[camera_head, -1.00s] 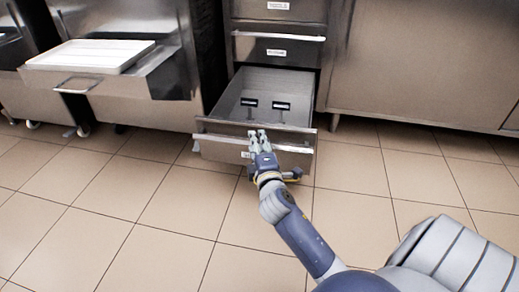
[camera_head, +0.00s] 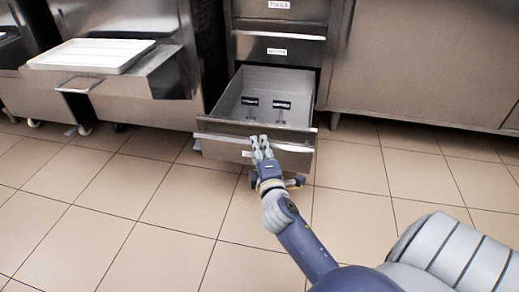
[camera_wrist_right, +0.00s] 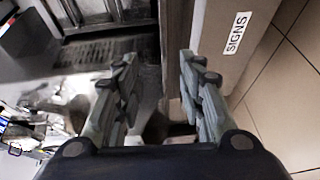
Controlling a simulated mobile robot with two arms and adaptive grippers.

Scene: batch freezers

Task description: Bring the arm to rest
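My right gripper (camera_head: 260,139) reaches in from the lower right to the front of an open drawer (camera_head: 213,126). In the right wrist view my right gripper (camera_wrist_right: 158,60) has its two fingers apart, with nothing held between them. The drawer front with a "SIGNS" label (camera_wrist_right: 237,33) is just right of the fingers there. In the head view the fingers overlap the drawer's front edge; I cannot tell whether they touch it. My left gripper is not in view.
Two small dark signs, a left one (camera_head: 250,101) and a right one (camera_head: 283,105), stand inside the drawer. Closed drawers (camera_head: 277,50) are above it. A white tray (camera_head: 92,56) lies on the steel machine at left. The tiled floor in front is clear.

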